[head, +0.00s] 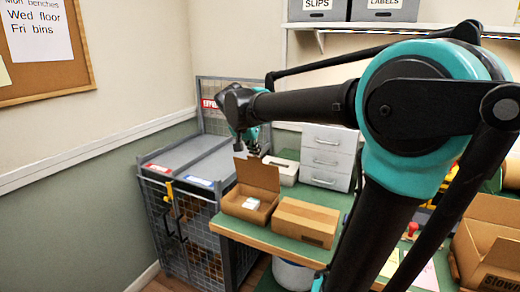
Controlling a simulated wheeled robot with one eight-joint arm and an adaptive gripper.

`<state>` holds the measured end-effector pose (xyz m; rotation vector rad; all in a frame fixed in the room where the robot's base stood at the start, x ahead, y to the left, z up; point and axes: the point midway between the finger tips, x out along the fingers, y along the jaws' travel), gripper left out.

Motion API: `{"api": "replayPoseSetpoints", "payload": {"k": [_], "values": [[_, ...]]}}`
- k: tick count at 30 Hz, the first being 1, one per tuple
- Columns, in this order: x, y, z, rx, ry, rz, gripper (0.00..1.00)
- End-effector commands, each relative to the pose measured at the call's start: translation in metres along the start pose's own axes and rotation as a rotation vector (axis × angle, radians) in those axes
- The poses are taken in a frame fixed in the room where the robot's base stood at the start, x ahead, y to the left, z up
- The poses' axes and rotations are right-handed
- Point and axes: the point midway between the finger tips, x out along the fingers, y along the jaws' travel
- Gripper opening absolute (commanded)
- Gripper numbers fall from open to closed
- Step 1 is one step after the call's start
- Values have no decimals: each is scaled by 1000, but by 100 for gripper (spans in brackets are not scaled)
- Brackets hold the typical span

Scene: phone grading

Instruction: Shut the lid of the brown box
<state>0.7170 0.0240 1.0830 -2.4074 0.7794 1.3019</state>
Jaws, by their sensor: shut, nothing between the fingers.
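An open brown box (241,212) stands at the left end of the green-topped bench. Its lid (257,174) stands up at the back. A small pale item (251,203) lies inside. A second brown box (305,221) sits just to its right and looks closed. My gripper (239,147) is in the air above and behind the raised lid, at its upper left in the picture. It points down, is shut and holds nothing. I cannot tell from this view how far it is from the lid.
A wire-mesh cage cabinet (158,205) stands left of the bench (265,241). A white box (285,172) and white drawers (327,160) are behind the boxes. Another open carton (484,236) is at the right. My arm crosses the view and hides part of the bench.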

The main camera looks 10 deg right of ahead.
Motion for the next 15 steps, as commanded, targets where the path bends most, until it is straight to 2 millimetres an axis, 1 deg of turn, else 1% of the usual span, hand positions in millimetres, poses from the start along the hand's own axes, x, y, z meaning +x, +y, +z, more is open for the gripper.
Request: {"api": "replayPoseSetpoints", "payload": {"k": [1,3,9,15], "values": [[-4,-1,11,-8,44,-5,0],[-7,-1,22,-8,111,-5,0],[-13,-2,54,-7,295,-6,0],[-13,-2,82,-5,459,-5,0]]}}
